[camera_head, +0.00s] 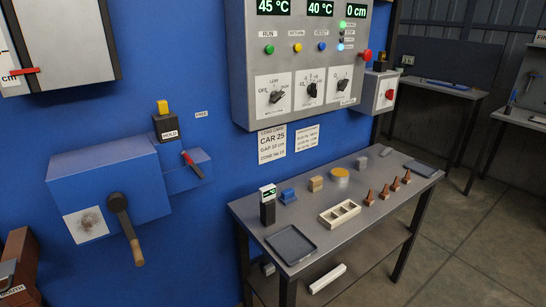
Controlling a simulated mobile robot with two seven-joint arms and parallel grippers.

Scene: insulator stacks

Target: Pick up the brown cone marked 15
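Several small brown cones stand upright in a slanting row on the right part of the grey metal table (320,228). The nearest cone (369,198) is at the lower left of the row, followed by a second cone (384,193), a third cone (395,184) and the farthest cone (406,176). Their markings are too small to read, so I cannot tell which one is marked 15. A white card (272,143) on the blue wall seems to read "CONE No 15". Neither of my grippers is in view.
The table also holds a cream compartment box (340,213), a dark tray (291,245), a black device with a green display (268,205), a blue block (288,196), a wooden block (316,184) and a yellow disc (341,174). A grey control panel (300,70) hangs behind.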

